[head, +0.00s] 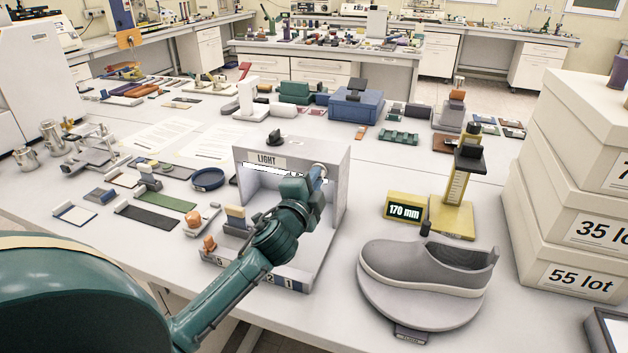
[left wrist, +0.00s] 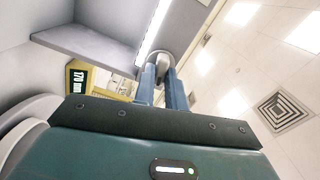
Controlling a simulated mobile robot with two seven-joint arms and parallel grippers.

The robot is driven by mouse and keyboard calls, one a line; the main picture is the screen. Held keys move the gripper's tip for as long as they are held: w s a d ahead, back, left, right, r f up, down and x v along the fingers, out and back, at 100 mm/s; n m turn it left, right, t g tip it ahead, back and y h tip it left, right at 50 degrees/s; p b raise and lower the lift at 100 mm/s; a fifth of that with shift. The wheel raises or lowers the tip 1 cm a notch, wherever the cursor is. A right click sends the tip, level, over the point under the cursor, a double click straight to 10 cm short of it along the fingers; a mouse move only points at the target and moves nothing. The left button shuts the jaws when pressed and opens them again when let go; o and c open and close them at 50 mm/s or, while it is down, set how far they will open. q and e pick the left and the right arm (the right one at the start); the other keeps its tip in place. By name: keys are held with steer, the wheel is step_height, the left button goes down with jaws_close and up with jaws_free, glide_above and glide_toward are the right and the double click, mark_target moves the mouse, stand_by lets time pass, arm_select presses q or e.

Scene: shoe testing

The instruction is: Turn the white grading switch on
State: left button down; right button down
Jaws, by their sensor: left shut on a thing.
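The grey light booth (head: 335,160) with a LIGHT label (head: 267,160) stands on the table. A bright white strip shows under its top edge, also in the left wrist view (left wrist: 154,28). A small pale round knob (head: 319,168), which looks like the white switch, sits at the booth's upper right front. My left gripper (head: 318,181) reaches up to it from the front. In the left wrist view its blue fingers (left wrist: 163,78) are shut on the knob (left wrist: 161,60). The fingers partly hide the knob, so its exact setting is unclear. My right gripper is not in view.
A grey shoe (head: 425,268) on a round stand is right of the booth. Behind it are a yellow 170 mm display (head: 405,208) and a yellow gauge (head: 455,190). Stacked lot boxes (head: 570,180) fill the right edge. Small samples and papers cover the table's left.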

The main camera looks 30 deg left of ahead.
arm_select(q)
steer(key=shift+f+m, duration=0.1)
steer(key=shift+m, duration=1.2)
steer(key=c, duration=1.4)
jaws_free()
steer(key=shift+c, duration=0.2)
steer(key=b+v, duration=0.2)
steer(key=v, duration=1.1)
steer(key=shift+b, duration=0.3)
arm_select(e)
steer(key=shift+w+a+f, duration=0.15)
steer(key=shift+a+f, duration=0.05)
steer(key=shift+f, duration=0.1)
arm_select(q)
steer(key=shift+d, duration=0.1)
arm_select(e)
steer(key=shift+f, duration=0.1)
